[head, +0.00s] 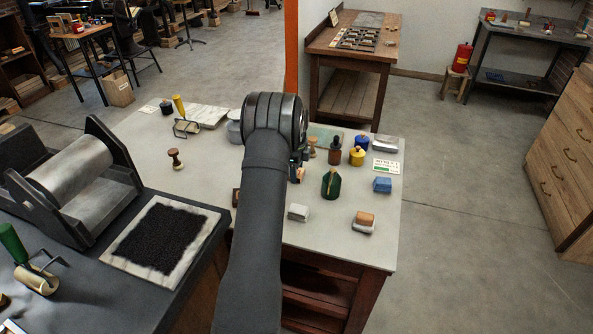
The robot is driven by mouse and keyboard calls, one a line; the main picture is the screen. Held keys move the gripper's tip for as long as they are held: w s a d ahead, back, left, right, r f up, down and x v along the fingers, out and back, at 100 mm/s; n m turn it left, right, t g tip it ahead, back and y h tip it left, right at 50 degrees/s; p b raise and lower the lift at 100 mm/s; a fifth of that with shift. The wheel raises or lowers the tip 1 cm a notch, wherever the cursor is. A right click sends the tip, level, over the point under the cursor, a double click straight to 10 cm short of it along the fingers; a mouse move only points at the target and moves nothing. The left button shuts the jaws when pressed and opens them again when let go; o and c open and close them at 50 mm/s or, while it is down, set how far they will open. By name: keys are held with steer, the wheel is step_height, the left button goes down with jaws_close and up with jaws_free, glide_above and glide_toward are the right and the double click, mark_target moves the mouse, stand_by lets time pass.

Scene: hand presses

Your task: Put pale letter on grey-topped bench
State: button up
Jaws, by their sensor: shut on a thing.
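My gripper (297,164) shows only in part, just right of my arm's wrist, low over the pale grey top of the middle bench (275,237). It is shut on a small tan piece (299,174), probably the pale letter. Its shape and face cannot be made out. Most of the gripper and the bench behind my arm are hidden. The middle bench has a reddish wooden frame. A bench with a darker grey top (535,34) stands at the back right.
A roller press (75,180) and an inked slab (165,240) occupy the left dark bench. The middle bench's front right corner is clear.

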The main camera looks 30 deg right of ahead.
steer(key=o, duration=0.9)
steer(key=shift+f, duration=0.1)
steer(key=shift+o, duration=0.2)
step_height(320, 180, up, 12)
step_height(320, 180, down, 12)
steer(key=shift+f, duration=0.15)
steer(key=shift+r, duration=2.1)
